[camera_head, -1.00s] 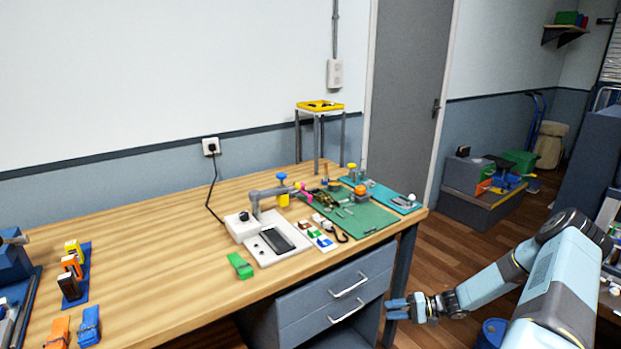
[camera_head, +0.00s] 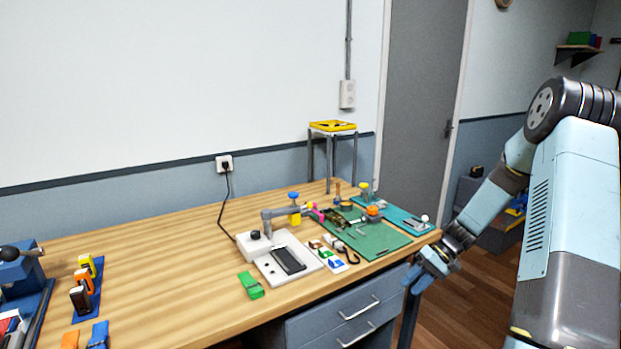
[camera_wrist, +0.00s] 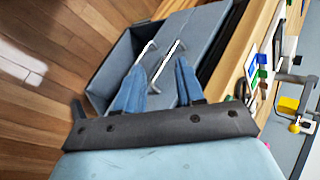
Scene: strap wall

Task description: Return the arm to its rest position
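My gripper (camera_head: 415,284) is by the right front corner of the workbench (camera_head: 165,275), at about the height of the drawers, with my arm bent up at the right of the head view. In the wrist view, the blue fingers of my gripper (camera_wrist: 158,85) stand apart with nothing between them. Behind them, apart from the fingers, are the drawer fronts with their pale handles (camera_wrist: 165,62). In the head view the fingers are small and partly overlap, and no held object shows.
A green mat (camera_head: 372,241) with small parts lies near the bench's right end, beside a white device (camera_head: 262,262) with a grey arm. A yellow-topped stand (camera_head: 333,127) is at the back. The wooden floor (camera_head: 440,325) right of the bench shows little clutter.

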